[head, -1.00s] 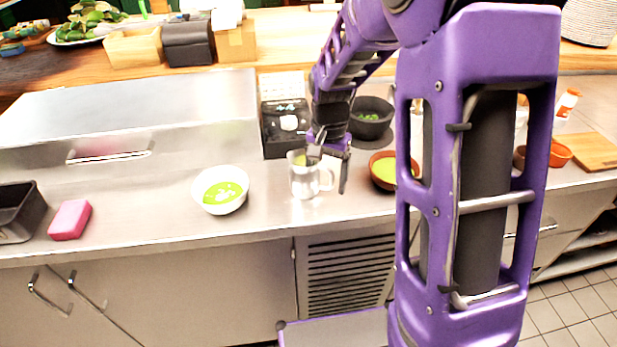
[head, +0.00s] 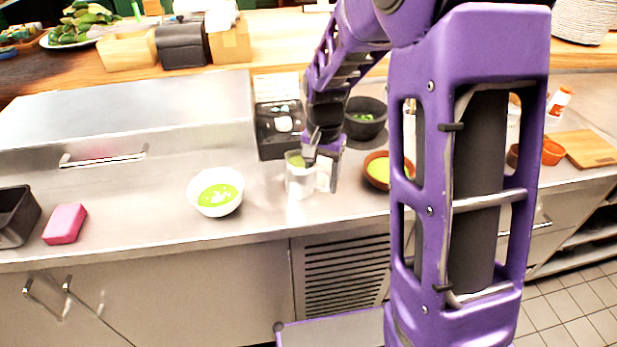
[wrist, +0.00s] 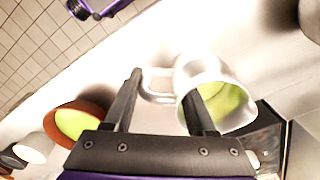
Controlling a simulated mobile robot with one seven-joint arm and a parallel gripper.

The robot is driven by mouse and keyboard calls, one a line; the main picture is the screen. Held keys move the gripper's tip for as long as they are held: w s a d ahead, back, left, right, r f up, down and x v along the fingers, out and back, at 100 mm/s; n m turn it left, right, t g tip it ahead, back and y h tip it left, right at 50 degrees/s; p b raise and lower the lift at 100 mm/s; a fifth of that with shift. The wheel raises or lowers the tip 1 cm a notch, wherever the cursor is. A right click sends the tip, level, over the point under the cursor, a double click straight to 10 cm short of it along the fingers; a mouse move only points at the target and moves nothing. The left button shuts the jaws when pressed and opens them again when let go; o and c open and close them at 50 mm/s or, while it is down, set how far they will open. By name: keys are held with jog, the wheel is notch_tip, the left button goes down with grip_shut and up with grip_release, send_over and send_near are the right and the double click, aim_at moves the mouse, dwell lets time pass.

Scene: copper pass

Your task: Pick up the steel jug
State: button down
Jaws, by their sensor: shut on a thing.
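The steel jug (head: 299,184) stands near the front edge of the steel counter, with yellow-green content inside. My gripper (head: 322,165) is at the jug's rim and handle side, pointing down, and is shut on it. In the wrist view the jug (wrist: 189,72) shows its open mouth. One finger of my gripper (wrist: 165,95) reaches over the mouth and the other lies on the outer side of the handle (wrist: 155,97). The fingers partly hide the jug and handle in the head view. I see no clear gap under the jug.
A white bowl (head: 195,200) of green soup stands left of the jug. A brown bowl (head: 368,180) of green soup is close on the right. A dark bowl (head: 352,128) and a black scale-like device (head: 270,146) stand behind. A pink sponge (head: 65,224) lies far left.

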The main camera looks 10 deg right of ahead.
jog(key=shift+r, duration=0.1)
jog(key=shift+r+p, duration=0.5)
jog(key=shift+r, duration=4.4)
